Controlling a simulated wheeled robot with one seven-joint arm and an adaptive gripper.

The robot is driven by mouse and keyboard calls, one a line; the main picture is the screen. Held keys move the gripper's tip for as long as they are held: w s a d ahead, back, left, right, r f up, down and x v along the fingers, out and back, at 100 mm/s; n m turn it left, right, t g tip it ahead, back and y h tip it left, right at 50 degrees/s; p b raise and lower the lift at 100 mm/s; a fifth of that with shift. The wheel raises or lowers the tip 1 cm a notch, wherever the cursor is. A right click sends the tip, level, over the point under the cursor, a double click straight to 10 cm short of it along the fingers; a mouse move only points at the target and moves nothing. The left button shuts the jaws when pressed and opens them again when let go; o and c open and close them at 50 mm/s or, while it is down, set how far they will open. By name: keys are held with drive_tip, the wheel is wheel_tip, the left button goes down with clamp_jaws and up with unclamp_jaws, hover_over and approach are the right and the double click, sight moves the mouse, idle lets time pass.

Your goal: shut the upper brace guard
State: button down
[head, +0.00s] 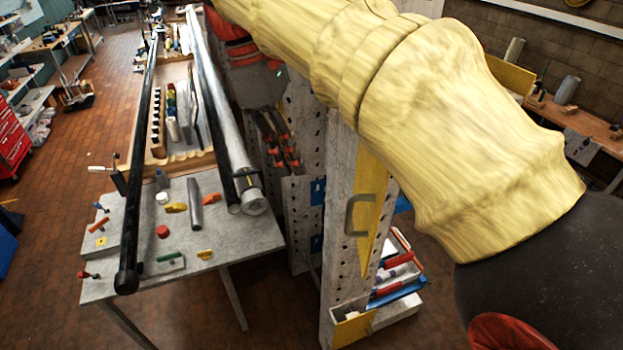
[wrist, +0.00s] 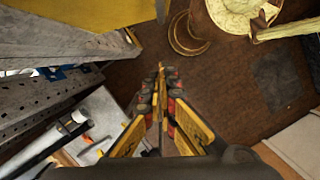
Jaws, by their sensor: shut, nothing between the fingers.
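A grey perforated post (head: 338,225) stands in the middle of the head view. A yellow panel (head: 371,195), tapering to a point at its lower end, shows on the post with a grey C-shaped handle (head: 357,214) in front of it. It looks like the upper brace guard, but my covered arm hides its top, and I cannot tell how far open it is. A yellow sheet (wrist: 75,12), probably the same guard, shows at the upper left of the wrist view. My gripper (wrist: 160,72) is shut and empty, apart from that sheet. It is not visible in the head view.
A smaller yellow plate (head: 353,328) is low on the post, beside a shelf of coloured items (head: 398,275). A grey workbench (head: 235,235) with long poles and small parts stands left. Open brick floor (wrist: 235,85) lies below and right of my gripper.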

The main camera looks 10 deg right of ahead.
drive_tip(key=s+d+f+p, duration=0.1)
drive_tip(key=d+f, duration=0.5)
drive_tip(key=f, duration=0.3)
drive_tip(key=shift+s, duration=0.4)
drive_tip(key=shift+s+d, duration=0.1)
drive_tip(key=shift+d, duration=0.2)
